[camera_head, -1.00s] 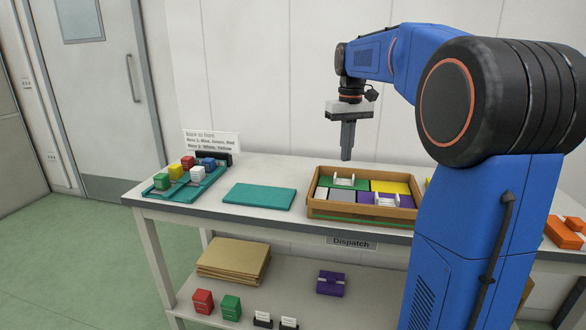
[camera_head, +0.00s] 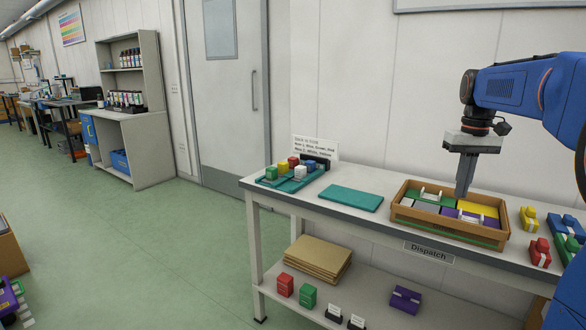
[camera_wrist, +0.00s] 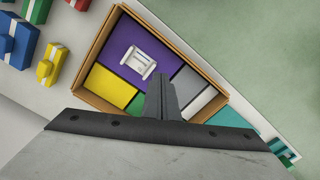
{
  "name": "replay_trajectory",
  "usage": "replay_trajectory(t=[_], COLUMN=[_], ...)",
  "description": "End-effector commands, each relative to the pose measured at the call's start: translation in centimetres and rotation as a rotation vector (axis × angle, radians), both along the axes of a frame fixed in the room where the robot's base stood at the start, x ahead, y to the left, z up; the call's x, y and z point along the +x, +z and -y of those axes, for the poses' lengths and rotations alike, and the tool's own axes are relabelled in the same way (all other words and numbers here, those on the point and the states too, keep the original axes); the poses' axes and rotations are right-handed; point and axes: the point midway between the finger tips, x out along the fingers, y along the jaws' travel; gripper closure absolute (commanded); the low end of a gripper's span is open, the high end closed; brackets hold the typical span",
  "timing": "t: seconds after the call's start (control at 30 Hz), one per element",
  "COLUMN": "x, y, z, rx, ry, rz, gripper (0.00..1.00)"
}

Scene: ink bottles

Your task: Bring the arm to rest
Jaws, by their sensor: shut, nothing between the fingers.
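My gripper (camera_head: 465,176) is shut and empty. It points straight down above the back part of the cardboard box (camera_head: 418,223) on the dispatch table (camera_head: 367,228). In the wrist view the shut fingers (camera_wrist: 163,98) hang over the same box (camera_wrist: 85,98), which holds purple, yellow, green, grey and white blocks. My blue arm comes in from the right edge of the head view, and its lower part is cut off there.
A teal tray (camera_head: 283,184) with several coloured blocks stands at the table's left end, by a white sign (camera_head: 315,149). A flat teal mat (camera_head: 351,198) lies between tray and box. Red, yellow and blue pieces lie right of the box. Open green floor (camera_head: 150,240) lies left.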

Motion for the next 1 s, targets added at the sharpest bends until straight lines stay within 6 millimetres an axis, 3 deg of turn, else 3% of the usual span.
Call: replay_trajectory(t=[0.37, 0.67, 1.0], x=[-1.9, -4.9, -12.1], y=[-0.2, -0.7, -3.2], z=[-1.6, -3.9, -8.6], rx=[-0.007, -0.017, -0.031], ry=[0.006, 0.013, 0.032], rz=[0.025, 0.064, 0.159], gripper=[1.0, 1.0, 1.0])
